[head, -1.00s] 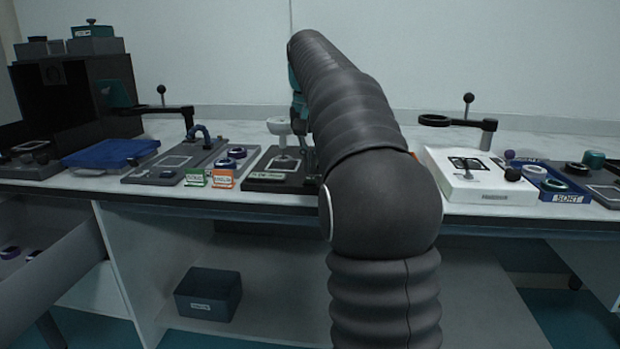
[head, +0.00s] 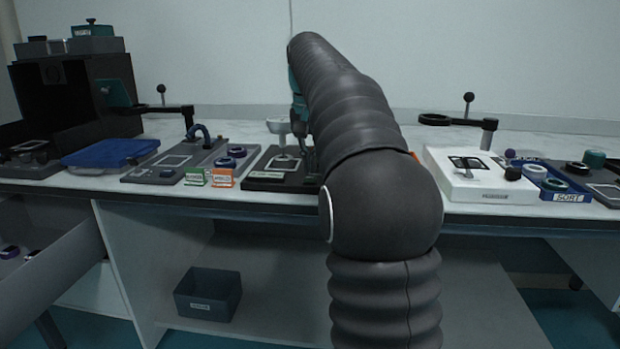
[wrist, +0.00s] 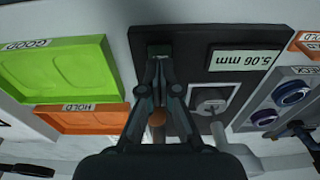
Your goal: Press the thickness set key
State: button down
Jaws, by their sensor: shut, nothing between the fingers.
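The dark thickness gauge (head: 258,184) stands on the table left of my arm. In the wrist view its display (wrist: 245,61) reads 5.06 mm, upside down. A small greenish patch (wrist: 158,47), which looks like the set key, lies at the fingertips on the gauge base. My gripper (wrist: 158,58) is shut and empty, with its tips over or on this patch; I cannot tell whether they touch it. The fingers cover part of the patch. The gauge's pale round measuring part (wrist: 212,99) is beside the fingers. In the head view my arm hides much of the gripper.
A green tray (wrist: 55,68) and an orange tray (wrist: 85,120) lie beside the gauge. A grey station (head: 150,172) stands left in the head view, with a blue tray (head: 110,153) beyond it. A white device (head: 478,190) and a blue SORT tray (head: 568,197) stand right.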

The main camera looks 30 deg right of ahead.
aim_at(310, 177)
jog(key=shift+f+b, duration=0.5)
jog(key=shift+f, duration=0.3)
dwell(0.4)
jog(key=shift+r+p, duration=2.35)
jog(key=shift+r, duration=0.3)
notch_tip(310, 177, up, 3)
jog(key=shift+f, duration=0.15)
